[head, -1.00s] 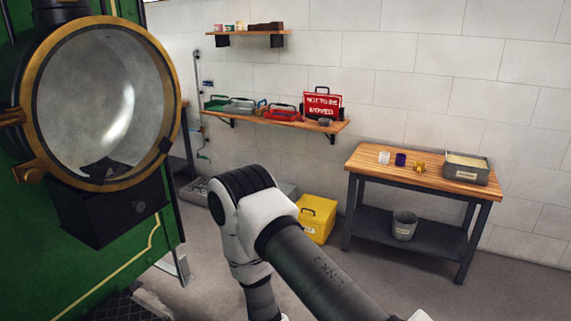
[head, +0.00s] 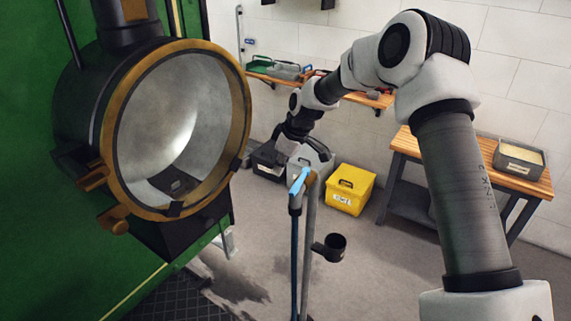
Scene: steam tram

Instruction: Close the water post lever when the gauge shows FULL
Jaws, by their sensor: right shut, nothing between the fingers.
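A thin grey post (head: 309,230) stands right of the locomotive front in the head view. I take this to be the water post. My right gripper (head: 293,146) is at the end of my arm, just above the lever in the picture. It is shut and empty; whether it touches the lever cannot be told. No gauge face can be made out. My left gripper is not in view.
The green locomotive front with a large brass-rimmed lamp (head: 247,110) fills the left side. A black cup (head: 335,243) sits on a side bracket of the post. A yellow box (head: 351,188) stands on the floor behind. A workbench (head: 405,142) with a grey bin (head: 519,158) is at right.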

